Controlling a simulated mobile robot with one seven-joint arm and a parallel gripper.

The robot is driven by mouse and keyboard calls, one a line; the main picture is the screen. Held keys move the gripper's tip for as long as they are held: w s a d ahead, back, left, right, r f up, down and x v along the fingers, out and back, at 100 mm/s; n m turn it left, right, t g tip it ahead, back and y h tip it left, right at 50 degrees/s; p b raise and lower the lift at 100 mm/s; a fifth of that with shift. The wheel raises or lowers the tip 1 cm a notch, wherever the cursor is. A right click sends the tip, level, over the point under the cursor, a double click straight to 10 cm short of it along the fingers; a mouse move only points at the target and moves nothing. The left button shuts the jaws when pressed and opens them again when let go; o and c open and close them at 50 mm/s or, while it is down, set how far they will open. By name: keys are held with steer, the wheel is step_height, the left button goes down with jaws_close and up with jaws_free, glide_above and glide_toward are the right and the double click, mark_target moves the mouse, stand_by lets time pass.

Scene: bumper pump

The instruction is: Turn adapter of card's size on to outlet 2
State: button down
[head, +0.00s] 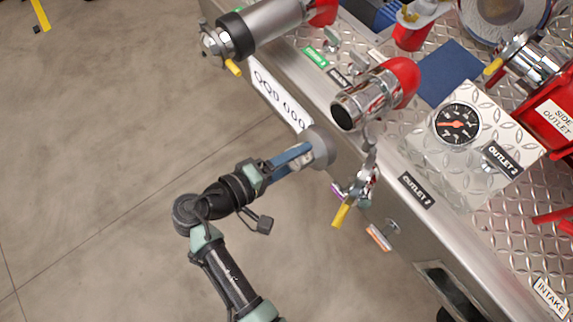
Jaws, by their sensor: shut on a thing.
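My gripper (300,156) is shut on a grey round adapter (322,146) and holds it at the bumper's front edge. The chrome-and-red outlet (378,92) has its dark open mouth facing down-left, just up and right of the adapter. I cannot tell whether the two touch. An OUTLET 2 label (416,190) lies on the bumper below this outlet, and another OUTLET 2 plate (502,157) is beside the gauge. A small orange-and-white card (379,237) is on the bumper's front face; its print is too small to read.
A chrome valve with a yellow handle (342,214) hangs just right of the adapter. Another large outlet with a yellow lever (233,68) is at the upper left.

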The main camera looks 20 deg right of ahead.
mark_target(318, 135)
steer(key=h+b, duration=0.1)
steer(key=r+h+b, duration=0.1)
steer(key=b, duration=0.1)
steer(key=a+t+b, duration=0.1)
steer(key=shift+r+h, duration=0.25)
steer(key=shift+h, duration=0.15)
steer(key=shift+t+h, duration=0.3)
steer(key=shift+h, duration=0.1)
steer(key=shift+w+d+r+b, duration=0.25)
steer(key=shift+d+r+b, duration=0.1)
steer(key=shift+d, duration=0.3)
steer(key=shift+w+d+r+b, duration=0.2)
steer(key=shift+w+d+b, duration=0.1)
steer(key=shift+d, duration=0.3)
steer(key=shift+w+d+r+b, duration=0.2)
steer(key=shift+d+r+b, duration=0.15)
steer(key=shift+d, duration=0.3)
steer(key=shift+p+x, duration=0.35)
steer(key=shift+x, duration=1.4)
stand_by(0.8)
steer(key=shift+f, duration=0.1)
steer(key=shift+f+m+b, duration=0.2)
steer(key=shift+m+b, duration=0.3)
steer(key=shift+b, duration=0.45)
steer(key=m+b, duration=0.3)
steer(key=shift+r+m+b, duration=0.25)
steer(key=shift+m+b, duration=0.2)
steer(key=shift+m, duration=0.05)
